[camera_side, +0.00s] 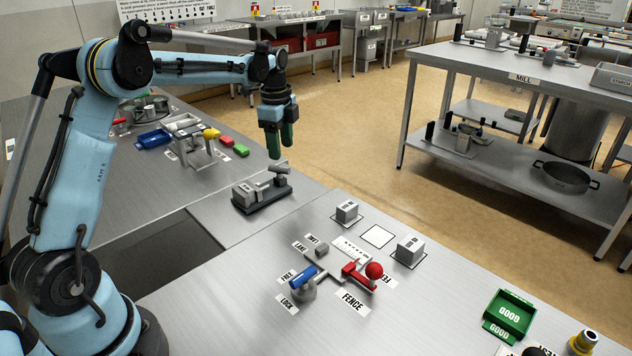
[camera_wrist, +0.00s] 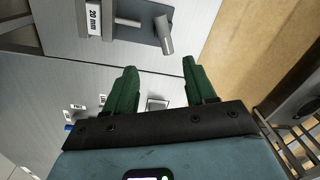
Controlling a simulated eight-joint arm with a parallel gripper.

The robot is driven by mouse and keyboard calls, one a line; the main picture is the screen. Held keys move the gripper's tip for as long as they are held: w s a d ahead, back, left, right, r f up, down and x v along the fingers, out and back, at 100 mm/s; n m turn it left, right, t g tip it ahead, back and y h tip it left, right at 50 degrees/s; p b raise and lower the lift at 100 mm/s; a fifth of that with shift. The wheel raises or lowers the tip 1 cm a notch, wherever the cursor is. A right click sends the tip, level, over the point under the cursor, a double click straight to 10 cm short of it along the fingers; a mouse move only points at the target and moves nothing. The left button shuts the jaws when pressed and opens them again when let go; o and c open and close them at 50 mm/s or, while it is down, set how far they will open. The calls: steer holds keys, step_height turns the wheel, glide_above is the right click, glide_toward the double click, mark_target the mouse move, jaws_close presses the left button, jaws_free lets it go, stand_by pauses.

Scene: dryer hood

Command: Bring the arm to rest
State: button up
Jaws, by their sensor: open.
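My gripper (camera_wrist: 160,88) is open and empty in the wrist view, with its two green fingers apart. In the side view my gripper (camera_side: 279,142) hangs pointing down from the blue arm, which reaches out to the right. It is in the air, above or near the small grey fixture (camera_side: 261,190) on a dark base; the exact height cannot be told. The same fixture, with a "20 mm" label, shows at the top of the wrist view (camera_wrist: 165,35). Nothing is seen touching the fingers.
The near table holds a fence with a red ball knob (camera_side: 374,270), a blue-handled lock lever (camera_side: 303,279), grey blocks (camera_side: 410,249) and a green GOOD tray (camera_side: 510,314). Behind are a blue tray (camera_side: 153,138) and a yellow-knobbed fixture (camera_side: 211,134). Open floor lies to the right.

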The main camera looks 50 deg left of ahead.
steer(key=s+d+r+n+t, duration=0.3)
steer(key=s+d+r+n, duration=0.4)
steer(key=s+d, duration=0.3)
steer(key=s+d+f+n+t, duration=0.3)
steer(key=s+d+n, duration=0.3)
steer(key=s, duration=0.3)
steer(key=shift+d+f+t, duration=0.3)
steer(key=shift+d+f, duration=0.4)
steer(key=shift+d, duration=0.2)
